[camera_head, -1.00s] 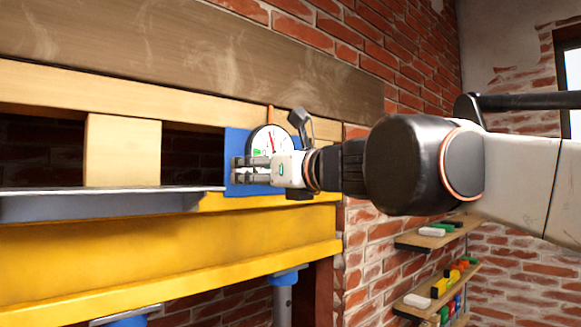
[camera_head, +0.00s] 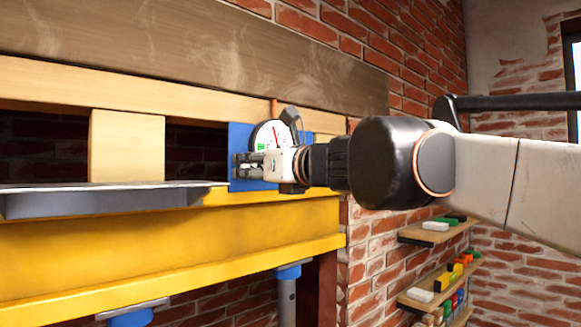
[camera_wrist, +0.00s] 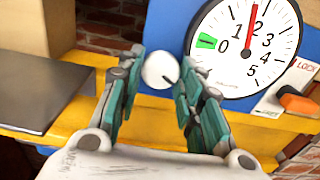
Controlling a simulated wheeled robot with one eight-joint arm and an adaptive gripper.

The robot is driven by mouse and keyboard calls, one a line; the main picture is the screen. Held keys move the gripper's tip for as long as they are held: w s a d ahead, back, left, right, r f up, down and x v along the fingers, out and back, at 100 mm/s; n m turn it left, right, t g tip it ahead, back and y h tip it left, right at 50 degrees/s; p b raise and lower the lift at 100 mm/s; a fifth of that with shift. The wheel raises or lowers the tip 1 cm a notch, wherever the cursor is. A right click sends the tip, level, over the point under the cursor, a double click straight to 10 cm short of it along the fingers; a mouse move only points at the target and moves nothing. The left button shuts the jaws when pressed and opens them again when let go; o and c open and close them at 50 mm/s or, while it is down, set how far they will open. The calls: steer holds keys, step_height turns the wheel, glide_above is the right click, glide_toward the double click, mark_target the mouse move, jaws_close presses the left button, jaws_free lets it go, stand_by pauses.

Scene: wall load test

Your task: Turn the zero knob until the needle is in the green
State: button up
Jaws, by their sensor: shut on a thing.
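The white round zero knob (camera_wrist: 158,71) with a dark mark sits on the blue panel (camera_wrist: 168,26), left of the dial. The white dial gauge (camera_wrist: 225,70) is numbered 0 to 5. Its red needle (camera_wrist: 252,18) points nearly straight up, between 1 and 2. The green zone (camera_wrist: 206,41) lies beside the 0, well to the left of the needle. My gripper (camera_wrist: 162,62) is shut on the knob, one finger on each side. In the head view, my gripper (camera_head: 249,165) hides the knob and covers the lower part of the dial (camera_head: 266,133).
An orange lever (camera_wrist: 298,104) on a plate marked LOCK is right of the dial. A yellow beam (camera_head: 160,248) and a grey metal plate (camera_head: 100,202) lie below and left. Small shelves (camera_head: 432,236) hang on the brick wall at right.

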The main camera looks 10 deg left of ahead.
steer(key=n, duration=1.1)
steer(key=shift+d+r+n, duration=0.1)
steer(key=shift+n, duration=1.9)
steer(key=o, duration=1.1)
steer(key=shift+c, duration=0.2)
